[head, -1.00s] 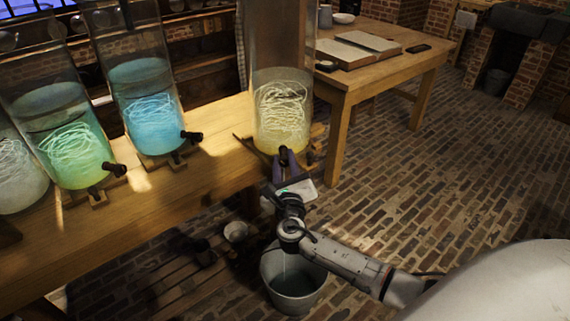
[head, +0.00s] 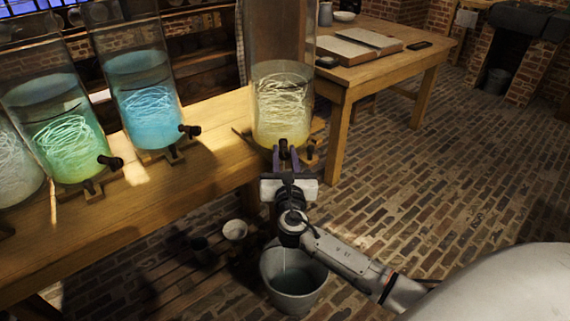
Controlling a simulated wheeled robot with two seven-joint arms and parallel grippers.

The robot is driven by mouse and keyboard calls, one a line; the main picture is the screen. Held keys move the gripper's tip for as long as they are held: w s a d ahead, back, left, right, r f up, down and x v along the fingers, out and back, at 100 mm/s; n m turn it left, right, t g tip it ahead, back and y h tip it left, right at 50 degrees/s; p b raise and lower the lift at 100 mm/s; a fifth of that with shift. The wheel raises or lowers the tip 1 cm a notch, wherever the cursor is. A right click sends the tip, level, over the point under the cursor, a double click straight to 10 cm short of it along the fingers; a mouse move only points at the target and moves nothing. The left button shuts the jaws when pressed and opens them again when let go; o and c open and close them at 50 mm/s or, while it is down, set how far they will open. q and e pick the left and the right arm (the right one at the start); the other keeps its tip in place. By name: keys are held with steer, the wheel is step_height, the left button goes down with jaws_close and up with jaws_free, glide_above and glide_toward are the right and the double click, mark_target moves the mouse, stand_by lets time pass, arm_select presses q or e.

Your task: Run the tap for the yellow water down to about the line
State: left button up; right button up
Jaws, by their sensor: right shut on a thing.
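The jar of yellow water (head: 282,112) stands at the right end of the long wooden bench, with a pale tangle of strands inside. Its dark tap (head: 283,148) sticks out low at the front. My right gripper (head: 286,158) is shut on this tap, its fingers pointing away from me and hiding part of it. A dark mark shows on the upper part of the yellow water; I cannot clearly tell it from the water's edge. A metal bucket (head: 307,290) stands on the floor below, with a thin pale streak inside that looks like a stream. My left gripper is out of view.
The blue jar (head: 152,118) and green jar (head: 62,145) stand to the left on the bench, their taps pointing forward. A small pale bowl (head: 235,230) and a dark cup sit low under the bench. A table (head: 390,62) stands behind right; the brick floor at right is clear.

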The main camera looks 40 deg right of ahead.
steer(key=shift+f+m, duration=0.15)
steer(key=shift+m, duration=0.35)
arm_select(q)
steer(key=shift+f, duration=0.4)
arm_select(e)
steer(key=shift+f+m+b, duration=0.1)
steer(key=shift+m+b, duration=0.55)
steer(key=shift+m, duration=0.85)
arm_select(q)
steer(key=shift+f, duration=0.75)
arm_select(e)
steer(key=shift+r, duration=0.25)
steer(key=o, duration=1.3)
steer(key=shift+s, duration=0.1)
